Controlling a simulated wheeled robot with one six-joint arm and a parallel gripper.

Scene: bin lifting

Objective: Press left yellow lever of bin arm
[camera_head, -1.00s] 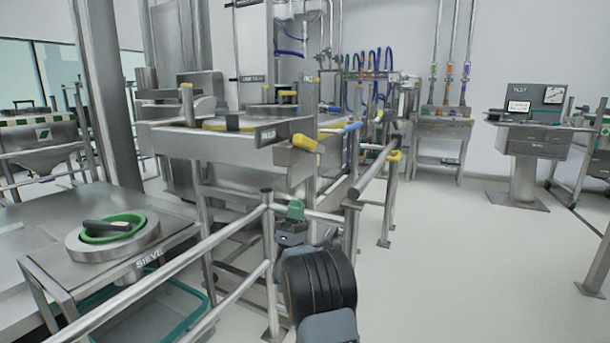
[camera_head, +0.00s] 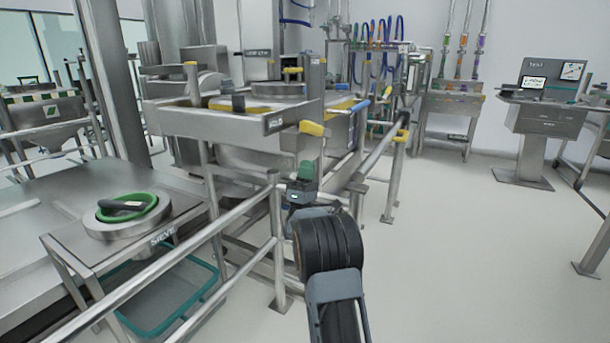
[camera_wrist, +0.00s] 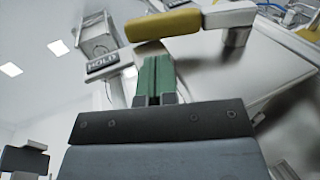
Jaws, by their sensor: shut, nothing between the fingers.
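The yellow lever (camera_head: 312,128) sticks out from the front right corner of the steel bin arm (camera_head: 215,124), beside a dark label plate (camera_head: 276,123). In the wrist view the yellow lever (camera_wrist: 165,24) is a rounded bar on a metal arm, across the top middle. My gripper (camera_head: 306,168) is just below the lever in the head view. Its green fingers (camera_wrist: 154,80) are shut together, empty, and point up at the lever. A small gap seems to lie between the fingertips and the lever; contact cannot be told for sure.
Steel railings (camera_head: 225,230) run close to the left of my arm. A second yellow-ended bar (camera_head: 402,136) and a blue handle (camera_head: 360,105) are to the right. A table with a green-ringed sieve (camera_head: 128,215) stands at left.

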